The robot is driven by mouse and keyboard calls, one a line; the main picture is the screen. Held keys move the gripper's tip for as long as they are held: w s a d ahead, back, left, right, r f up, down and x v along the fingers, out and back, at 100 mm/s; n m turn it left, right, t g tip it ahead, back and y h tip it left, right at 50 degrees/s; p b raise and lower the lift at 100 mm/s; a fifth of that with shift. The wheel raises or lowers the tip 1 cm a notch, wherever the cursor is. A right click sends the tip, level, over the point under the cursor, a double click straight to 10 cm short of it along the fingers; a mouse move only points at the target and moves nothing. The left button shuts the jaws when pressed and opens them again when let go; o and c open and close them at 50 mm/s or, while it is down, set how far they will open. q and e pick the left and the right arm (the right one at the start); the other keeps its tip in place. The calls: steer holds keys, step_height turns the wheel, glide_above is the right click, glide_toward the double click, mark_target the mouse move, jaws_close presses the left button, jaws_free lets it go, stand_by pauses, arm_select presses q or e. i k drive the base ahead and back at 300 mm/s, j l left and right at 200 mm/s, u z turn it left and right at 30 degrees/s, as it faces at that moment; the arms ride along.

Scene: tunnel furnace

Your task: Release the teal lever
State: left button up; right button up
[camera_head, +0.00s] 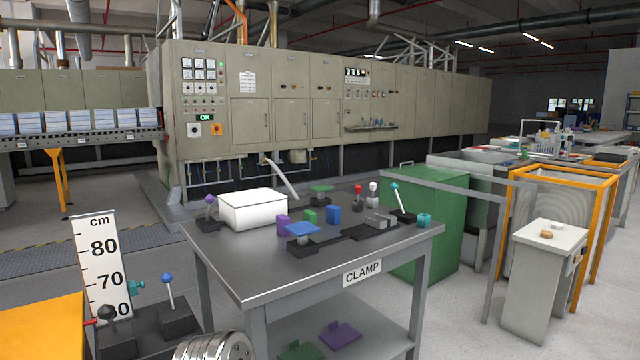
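A small teal cylinder-like piece (424,219) is just right of that base. Another teal knob (137,287) shows low at the left, beside the ruler board. Neither of my grippers is in view, and nothing is seen touching the teal-knobbed lever.
The table also holds a white box (253,209), a blue-topped piece (303,229), a purple-knobbed lever (210,200) and red-knobbed (358,190) and grey-knobbed (374,188) levers. A blue-knobbed lever (168,280) is lower left. A green cabinet (430,240) stands behind right.

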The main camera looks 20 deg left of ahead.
mark_target(393, 186)
steer(key=u, duration=2.4)
steer(key=k+l+u, duration=0.15)
steer(key=l+u, duration=0.35)
steer(key=k+l+u, duration=0.3)
steer(key=l+u, duration=0.15)
steer(key=l, duration=0.15)
steer(key=k+l+u, duration=0.35)
steer(key=u, duration=0.15)
steer(key=k+l+u, duration=0.45)
steer(key=k+u, duration=0.35)
steer(key=u, duration=0.15)
steer(key=k+l+z, duration=0.15)
steer(key=k, duration=0.3)
steer(key=k+l+z, duration=0.1)
steer(key=k, duration=0.3)
steer(key=k+l+z, duration=0.15)
steer(key=k+l, duration=0.2)
steer(key=k+l+z, duration=0.45)
steer(key=l, duration=0.15)
steer(key=k+l+z, duration=0.2)
steer(key=l, duration=0.15)
steer(key=k+l+z, duration=0.25)
steer(key=i+l, duration=0.1)
steer(key=i, duration=0.2)
